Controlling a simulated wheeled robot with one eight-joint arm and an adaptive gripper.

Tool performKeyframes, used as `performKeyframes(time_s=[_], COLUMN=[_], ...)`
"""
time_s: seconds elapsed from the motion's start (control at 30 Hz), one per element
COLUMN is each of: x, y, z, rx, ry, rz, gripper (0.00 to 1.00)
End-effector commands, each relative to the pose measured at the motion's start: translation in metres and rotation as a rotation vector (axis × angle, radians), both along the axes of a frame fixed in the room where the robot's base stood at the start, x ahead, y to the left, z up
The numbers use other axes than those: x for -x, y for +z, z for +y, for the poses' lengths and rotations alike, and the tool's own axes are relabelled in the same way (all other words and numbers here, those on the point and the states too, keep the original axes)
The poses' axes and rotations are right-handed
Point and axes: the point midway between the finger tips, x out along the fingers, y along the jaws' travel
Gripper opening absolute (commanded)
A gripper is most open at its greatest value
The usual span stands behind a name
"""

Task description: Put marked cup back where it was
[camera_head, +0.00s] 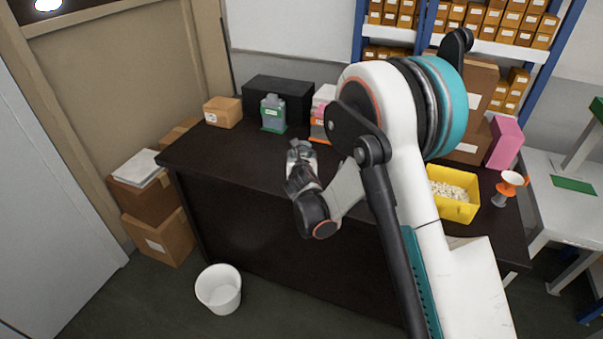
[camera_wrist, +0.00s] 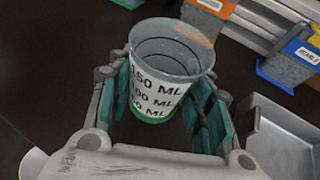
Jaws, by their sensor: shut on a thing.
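The marked cup (camera_wrist: 165,72) is a translucent grey cup with black "ML" markings on a white band and green near its base. In the wrist view it is upright or nearly so, and its open top shows; I see nothing in it. My gripper (camera_wrist: 170,105) is shut on the cup, with a teal-padded finger on each side. In the head view my gripper (camera_head: 301,160) is over the dark table (camera_head: 240,160), near its front left part. The cup is hard to make out there.
A yellow bin (camera_head: 453,208) of white pieces and an orange-and-white stand (camera_head: 507,188) are right. A metal tray (camera_wrist: 280,140) lies beside the cup. A green mat (camera_head: 573,185) lies on the white table.

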Motion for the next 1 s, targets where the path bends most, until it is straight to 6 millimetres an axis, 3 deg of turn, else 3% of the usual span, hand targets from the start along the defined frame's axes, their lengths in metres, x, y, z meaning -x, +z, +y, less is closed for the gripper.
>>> performKeyframes(time_s=[0.37,0.77,0.8,0.87,1.0], x=[0.000,0.000,0.000,0.000,0.000], y=[-0.043,-0.046,-0.046,-0.046,-0.046], z=[0.000,0.000,0.000,0.000,0.000], rx=[0.000,0.000,0.000,0.000,0.000], ry=[0.000,0.000,0.000,0.000,0.000], rz=[0.000,0.000,0.000,0.000,0.000], gripper=[0.21,0.21,0.52,0.66,0.66])
